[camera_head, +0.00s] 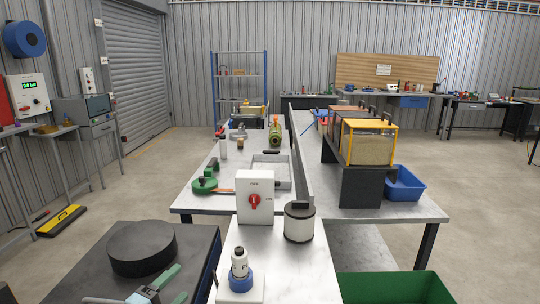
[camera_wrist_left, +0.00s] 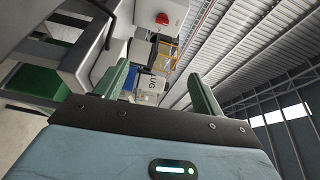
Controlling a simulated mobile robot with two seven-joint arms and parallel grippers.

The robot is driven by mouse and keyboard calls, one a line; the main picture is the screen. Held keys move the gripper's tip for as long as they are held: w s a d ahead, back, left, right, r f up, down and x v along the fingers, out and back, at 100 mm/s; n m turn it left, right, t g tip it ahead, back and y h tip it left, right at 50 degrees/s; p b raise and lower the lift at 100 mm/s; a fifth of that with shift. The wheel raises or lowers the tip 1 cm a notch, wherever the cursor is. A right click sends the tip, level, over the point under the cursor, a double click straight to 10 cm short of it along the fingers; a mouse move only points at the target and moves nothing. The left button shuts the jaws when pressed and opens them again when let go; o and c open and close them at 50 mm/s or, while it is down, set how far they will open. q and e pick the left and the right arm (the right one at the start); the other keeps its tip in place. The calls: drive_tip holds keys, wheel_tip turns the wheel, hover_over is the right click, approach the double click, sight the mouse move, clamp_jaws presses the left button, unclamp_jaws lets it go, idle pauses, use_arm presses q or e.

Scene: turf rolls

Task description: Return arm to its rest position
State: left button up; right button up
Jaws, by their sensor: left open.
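My left gripper (camera_head: 143,290) shows at the bottom left of the head view, with green fingers spread apart. It is beside the black round disc (camera_head: 142,248) on the dark table (camera_head: 195,238), nearer to me than the disc. In the left wrist view, my left gripper (camera_wrist_left: 161,88) has its two green fingers apart with nothing held between them. That view is strongly tilted, with the ceiling at the right and equipment beyond the fingers at the left. My right gripper is in neither view.
A white bench (camera_head: 285,265) carries a white box with a red switch (camera_head: 255,197), a white canister with a black top (camera_head: 299,222) and a small bottle on a blue base (camera_head: 240,272). A green bin (camera_head: 395,288) is at bottom right.

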use_arm(q)
drive_tip(key=s+d+f+n+g+y, duration=0.1)
drive_tip(key=s+d+f+n+g, duration=0.1)
drive_tip(key=s+f+n, duration=0.55)
drive_tip(key=s+f+n+g+y, duration=0.1)
drive_tip(key=s+f+n, duration=0.3)
drive_tip(key=s, duration=0.5)
drive_tip(key=s+f+n+g+y, duration=0.2)
drive_tip(key=s+f+n, duration=0.2)
drive_tip(key=s+f, duration=0.4)
drive_tip(key=s+f+n+g+y+p, duration=0.1)
drive_tip(key=s+f+n+g, duration=0.1)
drive_tip(key=s+f+n, duration=0.2)
drive_tip(key=s+f, duration=0.3)
drive_tip(key=s, duration=0.5)
drive_tip(key=shift+s+a+n+g, duration=0.15)
drive_tip(key=shift+s+n+g, duration=0.05)
drive_tip(key=shift+n+g, duration=0.15)
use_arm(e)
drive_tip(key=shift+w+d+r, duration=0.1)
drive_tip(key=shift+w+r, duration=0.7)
